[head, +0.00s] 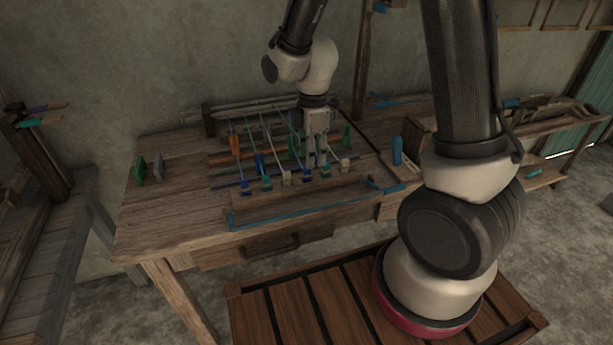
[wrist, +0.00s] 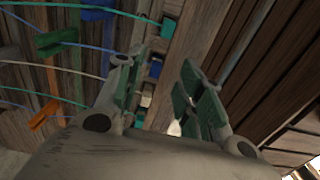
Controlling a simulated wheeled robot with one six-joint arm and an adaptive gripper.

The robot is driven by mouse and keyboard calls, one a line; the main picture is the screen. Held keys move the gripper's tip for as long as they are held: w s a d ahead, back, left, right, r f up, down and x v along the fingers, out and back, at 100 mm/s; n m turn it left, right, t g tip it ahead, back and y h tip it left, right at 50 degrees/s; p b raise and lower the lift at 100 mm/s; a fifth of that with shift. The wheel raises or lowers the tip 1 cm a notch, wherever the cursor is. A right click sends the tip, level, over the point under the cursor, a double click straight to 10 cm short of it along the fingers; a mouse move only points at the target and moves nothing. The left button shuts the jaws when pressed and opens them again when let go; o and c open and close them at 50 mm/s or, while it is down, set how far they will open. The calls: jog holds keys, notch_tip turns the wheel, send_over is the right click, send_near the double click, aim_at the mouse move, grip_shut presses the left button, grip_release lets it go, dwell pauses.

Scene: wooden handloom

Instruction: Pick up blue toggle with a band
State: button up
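Several small toggles on cords line the front of the loom frame. One blue toggle (head: 245,187) is at the left end of the row, and another blue toggle (head: 309,175) is farther right, below my gripper (head: 316,160). I cannot make out a band on either. In the wrist view a small blue block (wrist: 155,68) shows in the gap between the fingers of my gripper (wrist: 160,95), beyond them. The fingers, with green pads, stand apart with nothing held between them. A teal block (wrist: 139,118) lies partly hidden beside the left finger.
The wooden table (head: 165,215) carries coloured cords and clips, including an orange clip (head: 235,145). Green and grey blocks (head: 140,170) stand at the left. A blue bar (head: 290,215) runs along the front edge. A blue upright piece (head: 397,151) stands at the right.

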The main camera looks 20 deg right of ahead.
aim_at(309, 170)
jog(key=f, duration=0.4)
jog(key=a+f, duration=0.1)
jog(key=f, duration=0.1)
jog(key=shift+w, duration=0.15)
jog(key=c, duration=0.8)
